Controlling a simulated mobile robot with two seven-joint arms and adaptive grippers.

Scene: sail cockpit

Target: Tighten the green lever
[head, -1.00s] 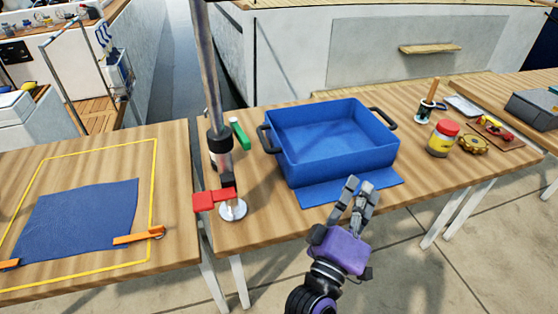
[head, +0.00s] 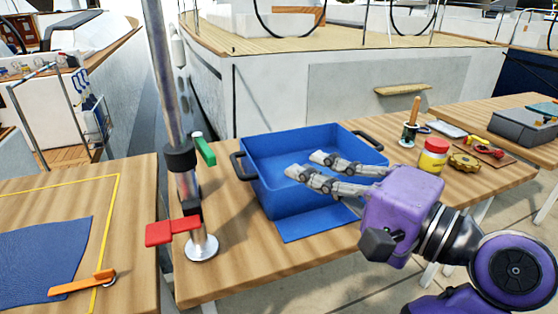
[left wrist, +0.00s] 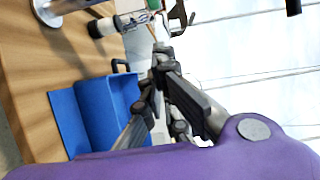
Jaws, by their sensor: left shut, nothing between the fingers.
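The green lever (head: 204,149) sticks out to the right of the upright metal pole (head: 163,75), near its black collar (head: 180,159). A red lever (head: 172,231) sits lower, pointing left near the round metal foot (head: 201,247). My left gripper (head: 302,166), with purple housing and grey fingers, is shut and empty. It hangs in front of the blue bin, to the right of the green lever and clear of it. Its fingers point left, toward the pole. My right gripper is not in view.
The blue bin (head: 265,188) with black handles stands right of the pole; it also shows in the left wrist view (left wrist: 103,115). A yellow jar (head: 432,158) and other small things stand farther right. An orange-handled tool (head: 82,284) lies on the left table. Table surface before the pole is clear.

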